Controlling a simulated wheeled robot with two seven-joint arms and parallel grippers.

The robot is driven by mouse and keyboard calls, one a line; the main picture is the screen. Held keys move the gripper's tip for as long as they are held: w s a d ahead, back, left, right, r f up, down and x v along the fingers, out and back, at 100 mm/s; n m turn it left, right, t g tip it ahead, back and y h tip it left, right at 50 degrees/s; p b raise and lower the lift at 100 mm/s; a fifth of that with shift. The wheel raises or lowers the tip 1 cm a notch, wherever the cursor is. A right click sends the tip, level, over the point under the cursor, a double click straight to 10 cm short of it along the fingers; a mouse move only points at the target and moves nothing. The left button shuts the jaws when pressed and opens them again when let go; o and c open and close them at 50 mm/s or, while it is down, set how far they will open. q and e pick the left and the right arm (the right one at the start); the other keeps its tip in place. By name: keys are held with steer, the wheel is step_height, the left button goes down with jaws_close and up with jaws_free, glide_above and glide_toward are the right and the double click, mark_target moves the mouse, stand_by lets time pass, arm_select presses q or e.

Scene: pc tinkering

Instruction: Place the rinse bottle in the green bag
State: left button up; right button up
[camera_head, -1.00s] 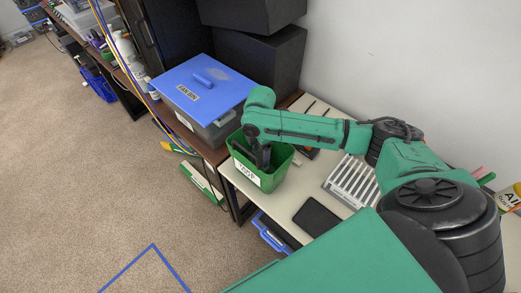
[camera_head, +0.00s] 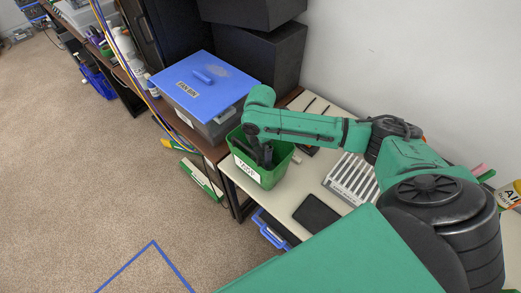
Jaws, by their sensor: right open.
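My right arm reaches across the table from the right. Its open gripper (camera_head: 264,156) points down into a green, open-topped container (camera_head: 268,179) with a white label, at the table's left edge. The container looks like a rigid bin, and I cannot tell whether it is the green bag. The gripper and forearm hide much of its inside, so its contents are unclear. White bottles (camera_head: 122,42) stand on the far bench at upper left; I cannot tell whether one is the rinse bottle. My left gripper is not in view.
A grey box with a blue lid (camera_head: 222,72) stands just behind the green container. A dark flat device (camera_head: 316,214) and a slotted white rack (camera_head: 351,180) lie on the table. Black boxes (camera_head: 262,52) stand against the wall. The carpet at left is mostly clear.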

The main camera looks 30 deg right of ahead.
steer(key=shift+r, duration=3.8)
steer(key=shift+r, duration=0.25)
step_height(320, 180, up, 14)
